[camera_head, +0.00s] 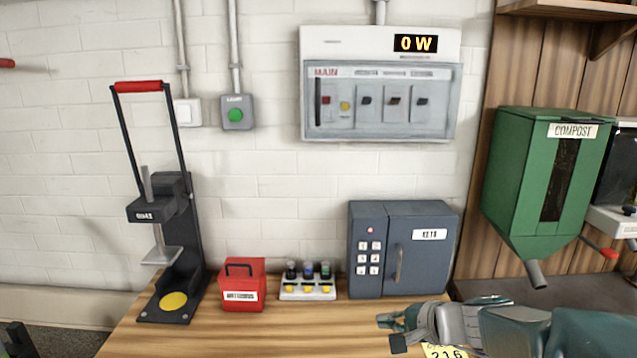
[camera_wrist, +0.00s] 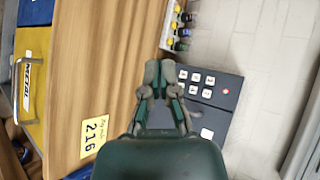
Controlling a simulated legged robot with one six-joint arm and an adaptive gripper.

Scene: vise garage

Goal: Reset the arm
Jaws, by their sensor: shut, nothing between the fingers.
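My gripper (camera_head: 388,330) is at the lower right of the head view, above the front of the wooden workbench (camera_head: 250,330). My arm reaches in from the right edge. The gripper is shut and empty. In the wrist view, the gripper (camera_wrist: 159,68) points up the picture, with its fingertips together in front of the bench's far edge. The dark grey key box (camera_head: 375,285) with keypad stands behind it, and it also shows in the wrist view (camera_wrist: 226,95).
On the bench stand a press (camera_head: 194,245), a red box (camera_head: 243,272) and a small rack (camera_head: 308,294). A yellow note (camera_head: 446,351) marked 216 lies under my arm. A breaker panel (camera_head: 380,132) and green compost bin (camera_head: 515,175) hang behind. The bench's front left is clear.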

